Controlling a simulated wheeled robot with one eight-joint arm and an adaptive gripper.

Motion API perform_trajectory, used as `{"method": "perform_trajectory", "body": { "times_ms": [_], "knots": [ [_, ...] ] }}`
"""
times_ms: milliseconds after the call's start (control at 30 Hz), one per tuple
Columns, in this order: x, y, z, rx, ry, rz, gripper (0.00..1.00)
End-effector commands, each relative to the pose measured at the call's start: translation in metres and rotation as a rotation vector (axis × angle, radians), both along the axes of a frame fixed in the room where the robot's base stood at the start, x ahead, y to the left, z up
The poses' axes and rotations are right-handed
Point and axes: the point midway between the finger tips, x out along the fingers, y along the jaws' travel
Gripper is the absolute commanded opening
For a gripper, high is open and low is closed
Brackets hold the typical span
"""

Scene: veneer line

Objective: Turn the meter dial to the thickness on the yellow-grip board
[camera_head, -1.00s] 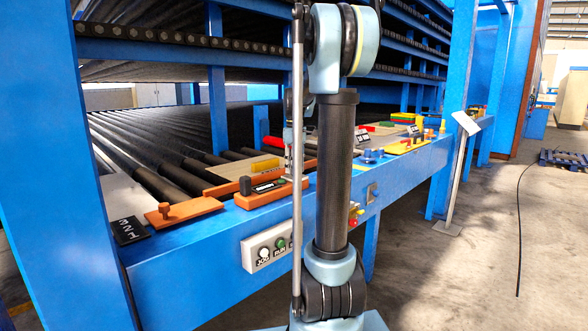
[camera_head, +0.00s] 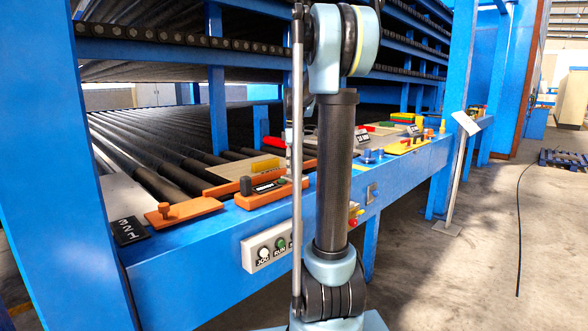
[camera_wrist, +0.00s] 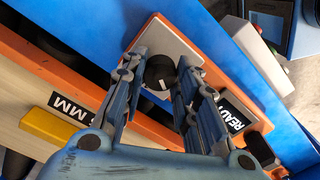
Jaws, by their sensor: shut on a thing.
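The meter has an orange base with a pale plate (camera_wrist: 188,62) and a round black dial (camera_wrist: 160,72) with a white mark. My gripper (camera_wrist: 161,82) is over it in the wrist view, its fingers closed on the dial from both sides. A black label reading "READ" (camera_wrist: 236,117) is partly hidden by a finger. The board with the yellow grip (camera_wrist: 50,128) lies at the lower left, beside a black label ending in "MM" (camera_wrist: 72,108); its number is hidden. In the head view, the yellow grip (camera_head: 265,165) stands behind an orange base (camera_head: 268,198). My arm hides the gripper there.
A control box (camera_head: 268,250) with buttons hangs on the front of the blue beam (camera_head: 190,255). An orange piece with a knob (camera_head: 180,211) lies to the left. Other boards and a yellow tray (camera_head: 405,147) lie to the right. Rollers fill the space behind.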

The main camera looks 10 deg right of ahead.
Motion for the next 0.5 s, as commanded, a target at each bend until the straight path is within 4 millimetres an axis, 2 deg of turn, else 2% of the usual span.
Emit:
{"method": "perform_trajectory", "body": {
  "times_ms": [67, 100, 167, 500],
  "knots": [
    [-0.0001, 0.0, 0.0, 0.0, 0.0, 0.0, 0.04],
    [-0.0001, 0.0, 0.0, 0.0, 0.0, 0.0, 0.37],
    [-0.0001, 0.0, 0.0, 0.0, 0.0, 0.0, 0.49],
    [-0.0001, 0.0, 0.0007, 0.0, 0.0, 0.0, 0.49]
  ]
}}
